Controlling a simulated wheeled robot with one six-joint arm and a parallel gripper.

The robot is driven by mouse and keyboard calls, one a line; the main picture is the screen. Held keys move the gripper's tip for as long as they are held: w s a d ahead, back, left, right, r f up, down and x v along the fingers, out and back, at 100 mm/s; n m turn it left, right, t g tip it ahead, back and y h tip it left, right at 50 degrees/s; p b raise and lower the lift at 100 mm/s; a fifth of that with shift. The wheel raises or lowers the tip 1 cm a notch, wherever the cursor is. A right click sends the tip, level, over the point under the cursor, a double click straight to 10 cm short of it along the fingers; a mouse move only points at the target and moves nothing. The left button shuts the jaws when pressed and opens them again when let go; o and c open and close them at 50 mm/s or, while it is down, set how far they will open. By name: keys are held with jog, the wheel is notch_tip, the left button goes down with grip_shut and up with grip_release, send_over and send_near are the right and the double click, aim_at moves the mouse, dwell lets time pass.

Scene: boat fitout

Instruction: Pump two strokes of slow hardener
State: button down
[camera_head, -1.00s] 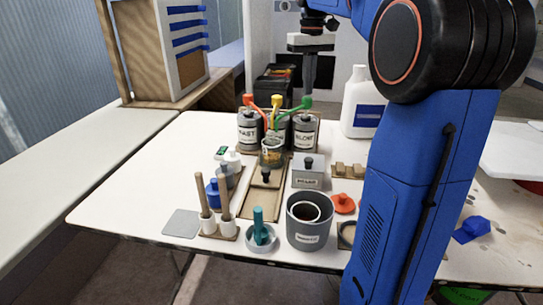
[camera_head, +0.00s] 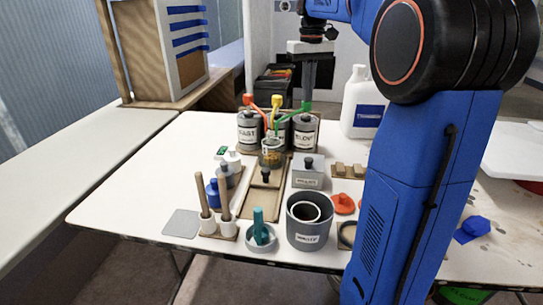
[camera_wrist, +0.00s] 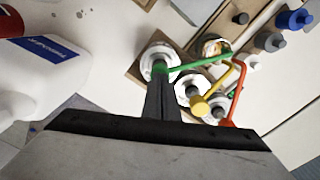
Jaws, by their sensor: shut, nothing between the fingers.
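The slow hardener canister (camera_head: 305,134), labelled SLOW, stands at the right of a row of pump canisters. Its green pump (camera_head: 306,106) has a spout reaching left over a clear cup (camera_head: 271,153). My gripper (camera_head: 308,95) is shut and empty, pointing down on top of the green pump head, apparently touching it. In the wrist view, the shut fingers (camera_wrist: 160,82) cover part of the green pump head, and the green spout (camera_wrist: 205,62) runs right to the cup (camera_wrist: 214,46).
The FAST canister (camera_head: 249,132) has an orange-red pump, and a yellow pump (camera_head: 276,101) stands between. A white jug (camera_head: 363,105) stands close on the right. A grey box (camera_head: 308,172), a grey pot (camera_head: 311,236) and brush-like handles are in front.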

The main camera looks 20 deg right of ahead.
jog(key=shift+f, duration=0.75)
jog(key=shift+r, duration=1.8)
jog(key=shift+r, duration=1.55)
